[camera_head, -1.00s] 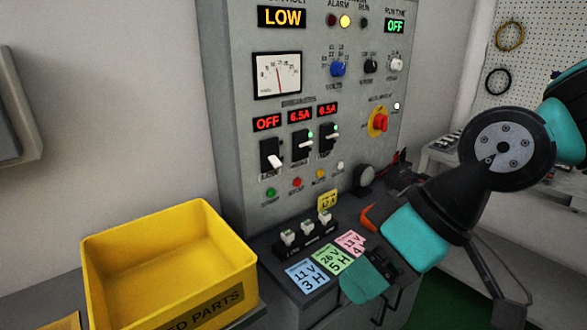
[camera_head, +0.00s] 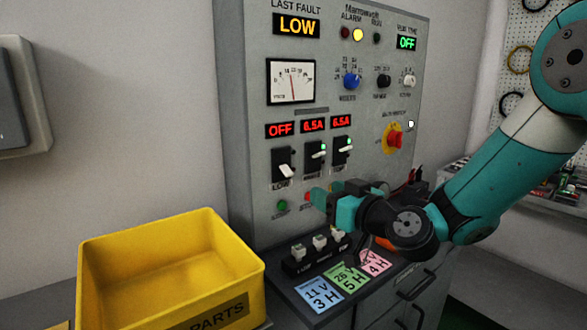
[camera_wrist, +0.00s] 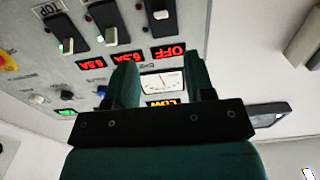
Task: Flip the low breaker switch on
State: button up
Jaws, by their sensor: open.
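The low breaker switch (camera_head: 283,163) is the leftmost of three black breakers on the grey panel. Its white lever points down, and the red display (camera_head: 281,129) above it reads OFF. In the wrist view, the panel appears upside down, with the low breaker (camera_wrist: 160,14) near the top edge and its OFF display (camera_wrist: 168,51) beyond the fingers. My gripper (camera_head: 326,194) is in front of the panel, below and right of the low breaker and apart from it. In the wrist view, my gripper (camera_wrist: 165,72) shows two green fingers spread with nothing between them.
The other two breakers (camera_head: 315,152) (camera_head: 342,150) have green lights and read 6.5A. A yellow parts bin (camera_head: 170,275) stands left of the panel. A black block with white switches (camera_head: 318,252) and coloured cards (camera_head: 345,278) lie on the ledge below my gripper.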

aim_at(291, 175)
jog(key=p+x, duration=0.5)
jog(key=x, duration=0.7)
jog(key=shift+c, duration=0.5)
grip_shut()
jog(key=r+g+h+p, duration=0.1)
jog(key=p, duration=0.3)
jog(key=shift+s+r+g, duration=0.1)
jog(key=shift+r+g, duration=0.2)
jog(key=r+g+h+p, duration=0.1)
jog(key=g+p, duration=0.1)
jog(key=p, duration=0.1)
jog(key=shift+r+p, duration=0.1)
jog(key=shift+p, duration=0.3)
jog(key=g+h+p, duration=0.1)
jog(key=p, duration=0.1)
jog(key=r+g+h+p, duration=0.1)
jog(key=g+p, duration=0.1)
jog(key=shift+w+a+r+h+p, duration=0.1)
jog(key=shift+w+r+h+p, duration=0.15)
jog(key=shift+h+p, duration=0.1)
jog(key=shift+w+a+r+g+h+p, duration=0.1)
jog(key=shift+g+h+p, duration=0.3)
jog(key=shift+g+p, duration=0.3)
jog(key=shift+w+a+r+g+h+p, duration=0.15)
jog(key=shift+g+h+p, duration=0.2)
jog(key=shift+g+p, duration=0.3)
jog(key=shift+s+d, duration=0.1)
